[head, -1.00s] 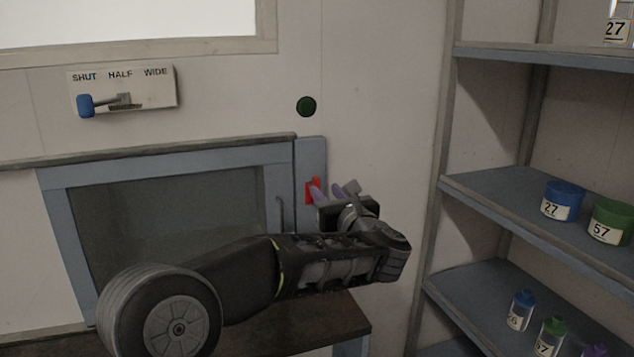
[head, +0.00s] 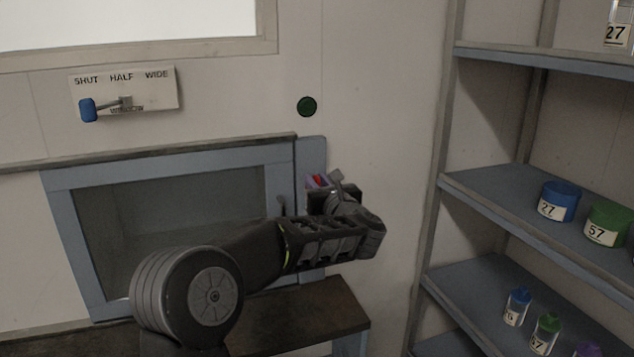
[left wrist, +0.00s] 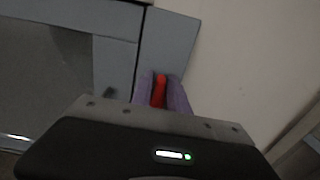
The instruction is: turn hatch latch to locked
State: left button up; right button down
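The red hatch latch (head: 319,180) is on the blue-grey plate right of the hatch (head: 165,171). In the left wrist view the latch (left wrist: 159,90) stands roughly upright between the two purple fingers of my left gripper (left wrist: 161,94). The fingers lie close on both sides of it; whether they press on it I cannot tell. In the head view my left gripper (head: 322,182) is at the latch, and its body hides the latch's lower part. My right gripper is not in view.
A window lever with a blue knob (head: 87,110) sits on a SHUT, HALF, WIDE plate above the hatch. A dark green button (head: 307,107) is on the wall. Shelves (head: 530,215) with labelled jars and bottles stand at right. A brown ledge (head: 315,312) lies below the hatch.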

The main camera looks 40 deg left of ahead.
pick_arm(q)
grip_shut()
jog(key=shift+f, duration=0.15)
dwell(0.4)
jog(key=shift+w+d+f+m+b, duration=0.15)
jog(key=shift+m+b, duration=0.85)
jog(key=shift+m, duration=0.1)
jog(key=shift+w+d+f+m, duration=0.2)
jog(key=shift+f+m, duration=0.1)
jog(key=shift+m, duration=2.35)
jog(key=shift+w+d+f+m, duration=0.1)
jog(key=shift+w+f+m, duration=0.2)
jog(key=shift+m, duration=2.3)
jog(key=shift+w+d+f+m, duration=0.15)
jog(key=shift+f+m, duration=0.2)
jog(key=shift+m, duration=2.3)
